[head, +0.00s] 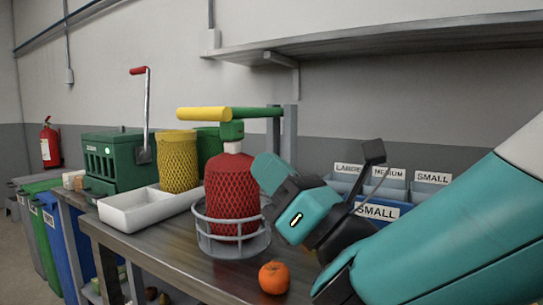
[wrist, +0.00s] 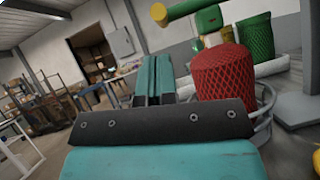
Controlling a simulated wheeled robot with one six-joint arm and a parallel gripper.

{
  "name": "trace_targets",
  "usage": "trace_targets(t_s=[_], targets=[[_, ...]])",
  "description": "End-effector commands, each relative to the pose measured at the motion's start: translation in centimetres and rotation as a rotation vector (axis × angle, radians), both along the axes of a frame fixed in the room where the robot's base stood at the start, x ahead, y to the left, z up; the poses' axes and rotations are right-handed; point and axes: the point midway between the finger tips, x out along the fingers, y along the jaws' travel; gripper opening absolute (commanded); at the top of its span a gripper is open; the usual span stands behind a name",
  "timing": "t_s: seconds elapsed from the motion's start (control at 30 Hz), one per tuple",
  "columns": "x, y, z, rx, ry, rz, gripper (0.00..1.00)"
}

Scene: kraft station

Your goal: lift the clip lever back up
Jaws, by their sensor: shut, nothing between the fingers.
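The clip lever has a yellow handle (head: 204,114) and a green arm (head: 257,112) on a grey post (head: 290,130). It lies about level, just above the top of a filled red net bag (head: 231,185). The yellow handle also shows at the top of the wrist view (wrist: 159,14). My gripper (head: 268,171) is shut and empty, to the right of the bag's top and below the lever. In the wrist view its teal fingers (wrist: 154,75) are together, left of the red bag (wrist: 222,78). I cannot tell whether they touch the bag.
The bag stands in a grey wire ring holder (head: 233,243) on the metal table. An orange fruit (head: 274,277) lies near the front edge. A white tray (head: 147,208), a yellow net roll (head: 179,160) and a green machine (head: 112,155) with a red-handled lever stand left. Blue labelled bins (head: 378,212) stand right.

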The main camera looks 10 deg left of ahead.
Motion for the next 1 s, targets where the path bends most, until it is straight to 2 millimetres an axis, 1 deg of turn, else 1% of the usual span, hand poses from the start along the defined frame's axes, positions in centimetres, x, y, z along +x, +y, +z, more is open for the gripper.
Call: trace_targets(t_s=[0.03, 0.1, 0.3, 0.4, 0.6, 1.0], targets=[[0.4, 0.8, 1.3, -0.002, 0.001, 0.0, 0.0], [1.0, 1.7, 2.1, -0.001, 0.001, 0.002, 0.0], [2.2, 3.9, 3.5, -0.002, 0.001, 0.0, 0.0], [2.6, 4.6, 3.9, -0.001, 0.002, 0.001, 0.0], [2.9, 5.2, 4.0, 0.0, 0.001, 0.001, 0.0], [2.9, 5.3, 4.1, 0.003, 0.005, 0.002, 0.0]])
